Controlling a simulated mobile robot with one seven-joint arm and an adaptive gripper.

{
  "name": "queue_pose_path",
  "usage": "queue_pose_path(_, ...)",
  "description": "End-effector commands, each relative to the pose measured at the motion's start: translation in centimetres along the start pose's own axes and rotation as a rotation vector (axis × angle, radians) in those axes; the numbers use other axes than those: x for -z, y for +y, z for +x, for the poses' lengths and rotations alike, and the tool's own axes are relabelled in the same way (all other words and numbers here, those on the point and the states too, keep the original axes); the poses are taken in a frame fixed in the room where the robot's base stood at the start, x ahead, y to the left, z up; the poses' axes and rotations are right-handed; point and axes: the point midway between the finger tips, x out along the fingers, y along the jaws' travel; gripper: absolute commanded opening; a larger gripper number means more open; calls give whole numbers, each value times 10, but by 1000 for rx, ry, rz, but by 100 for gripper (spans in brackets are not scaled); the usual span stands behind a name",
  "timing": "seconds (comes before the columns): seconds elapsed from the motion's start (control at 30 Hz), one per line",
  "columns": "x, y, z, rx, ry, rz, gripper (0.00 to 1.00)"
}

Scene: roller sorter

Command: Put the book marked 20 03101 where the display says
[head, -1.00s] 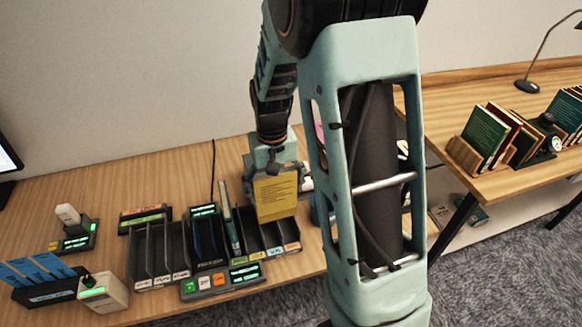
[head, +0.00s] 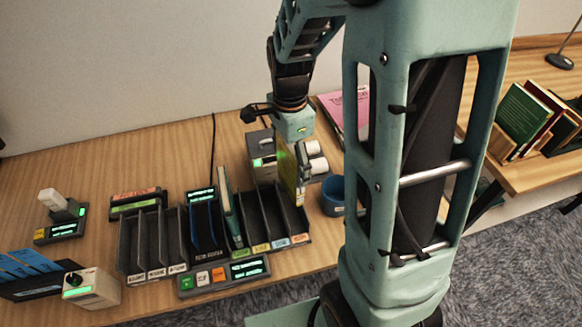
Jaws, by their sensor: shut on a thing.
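My gripper (head: 294,148) is shut on a thin yellow book (head: 287,176), which hangs nearly edge-on over the right end of the black slotted sorter (head: 135,272). I cannot tell whether its lower edge is above a slot or inside it. Its marking is not readable. A teal book (head: 229,208) stands in a middle slot of the sorter. A small green-lit display (head: 244,268) sits at the sorter's front beside coloured buttons, and another lit display (head: 201,195) stands behind it. Their text is too small to read.
A grey device with white rolls (head: 262,142) stands close behind the held book, and a blue cup (head: 333,195) is to its right. A pink book (head: 345,108) lies farther back. Blue cards (head: 30,265) and a white box (head: 92,288) are at the left.

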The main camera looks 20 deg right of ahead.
Motion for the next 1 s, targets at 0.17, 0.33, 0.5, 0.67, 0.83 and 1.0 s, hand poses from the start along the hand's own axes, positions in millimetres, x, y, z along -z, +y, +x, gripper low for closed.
queue_pose_path(0.17,-1,5,3,1,-1,151,45)
queue_pose_path(0.33,-1,7,5,0,-1,194,45)
queue_pose_path(0.5,-1,6,15,0,-1,193,45)
queue_pose_path(0.67,-1,6,31,0,-1,192,45)
queue_pose_path(0.83,-2,7,52,-1,-1,191,45)
queue_pose_path(1.0,-2,6,72,0,-1,191,45)
